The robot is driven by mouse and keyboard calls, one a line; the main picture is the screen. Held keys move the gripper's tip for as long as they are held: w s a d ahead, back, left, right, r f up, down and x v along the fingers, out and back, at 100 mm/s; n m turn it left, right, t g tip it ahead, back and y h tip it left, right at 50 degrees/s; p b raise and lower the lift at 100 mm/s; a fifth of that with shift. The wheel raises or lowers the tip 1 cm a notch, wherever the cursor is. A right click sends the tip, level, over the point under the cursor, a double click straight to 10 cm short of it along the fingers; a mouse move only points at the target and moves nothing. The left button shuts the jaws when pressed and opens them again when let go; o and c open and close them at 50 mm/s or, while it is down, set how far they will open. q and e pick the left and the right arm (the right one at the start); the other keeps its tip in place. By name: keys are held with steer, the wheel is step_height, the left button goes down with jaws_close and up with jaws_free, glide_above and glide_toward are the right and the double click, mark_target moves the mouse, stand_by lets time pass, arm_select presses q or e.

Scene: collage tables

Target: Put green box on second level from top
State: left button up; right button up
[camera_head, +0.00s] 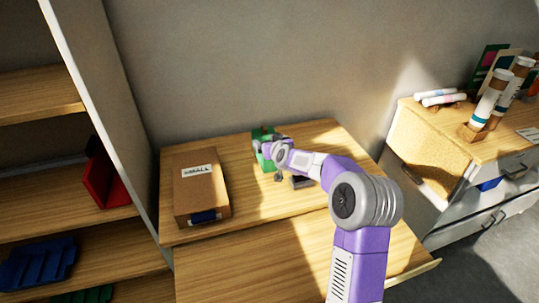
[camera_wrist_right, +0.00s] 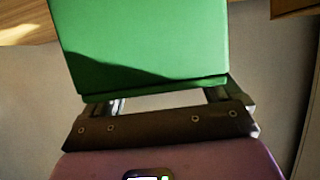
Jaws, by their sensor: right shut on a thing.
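The green box (camera_head: 264,134) is at the back of the wooden table, partly hidden by my right gripper. My right gripper (camera_head: 267,150) reaches in from the right and is shut on the box. In the right wrist view the green box (camera_wrist_right: 140,42) fills the upper middle, held at the fingers (camera_wrist_right: 165,100). I cannot tell whether it touches the tabletop. The open shelf unit (camera_head: 40,97) stands at the left with several wooden levels; its top is out of view. My left gripper is not in view.
A brown cardboard box (camera_head: 200,190) lies on the table (camera_head: 240,222) between shelf and gripper. The shelf holds a red bin (camera_head: 105,182), a blue bin (camera_head: 38,262) and a low green item (camera_head: 85,295). A cabinet (camera_head: 432,135) with marker tubes stands right.

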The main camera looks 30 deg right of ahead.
step_height(320, 180, down, 4)
steer(key=shift+r+b, duration=0.15)
steer(key=shift+b, duration=0.6)
steer(key=shift+r, duration=0.1)
steer(key=o, duration=1.1)
